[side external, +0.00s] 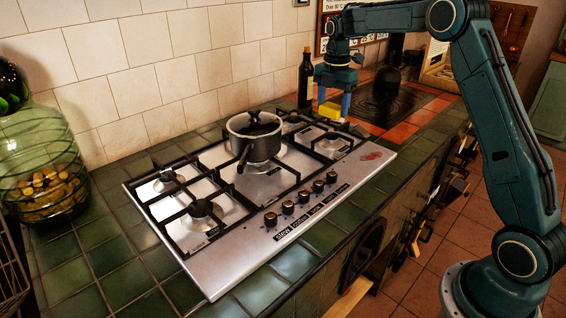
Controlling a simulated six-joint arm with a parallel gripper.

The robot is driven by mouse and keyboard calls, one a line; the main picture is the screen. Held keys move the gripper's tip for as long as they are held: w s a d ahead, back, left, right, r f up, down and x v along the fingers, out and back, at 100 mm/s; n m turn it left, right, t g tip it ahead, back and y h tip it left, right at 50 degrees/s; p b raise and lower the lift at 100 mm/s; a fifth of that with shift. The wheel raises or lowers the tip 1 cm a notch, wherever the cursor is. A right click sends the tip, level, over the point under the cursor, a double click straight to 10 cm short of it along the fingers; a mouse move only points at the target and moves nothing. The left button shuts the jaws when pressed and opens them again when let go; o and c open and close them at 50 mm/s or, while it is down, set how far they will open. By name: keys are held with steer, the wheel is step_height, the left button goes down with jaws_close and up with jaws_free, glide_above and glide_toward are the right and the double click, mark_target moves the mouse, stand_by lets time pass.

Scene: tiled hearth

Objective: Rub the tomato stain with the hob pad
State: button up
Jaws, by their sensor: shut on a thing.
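The hob pad (330,110) is a small yellow block in the side external view. My gripper (336,106) is shut on it and appears to hold it in the air near the hob's back right corner. The tomato stain (371,156) is a small reddish smear on the bare steel at the right end of the hob (234,272). The pad is behind and left of the stain in the picture, apart from it. The pad's underside and the grip's far side are hidden.
A lidded pot (254,146) stands on the hob grates, left of my gripper. Black knobs (303,197) line the front. A dark bottle (306,78) stands at the wall behind the gripper. A large green glass jar (42,165) stands far left. Green tiles (99,248) before it are clear.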

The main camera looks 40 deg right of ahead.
steer(key=m, duration=0.2)
glide_above(362, 163)
step_height(362, 163, down, 11)
steer(key=shift+d, duration=0.25)
steer(key=shift+f, duration=0.1)
steer(key=shift+f, duration=3.65)
steer(key=shift+d+f, duration=0.25)
steer(key=shift+f, duration=0.05)
steer(key=shift+d, duration=5.15)
steer(key=shift+a, duration=5.5)
step_height(362, 163, up, 8)
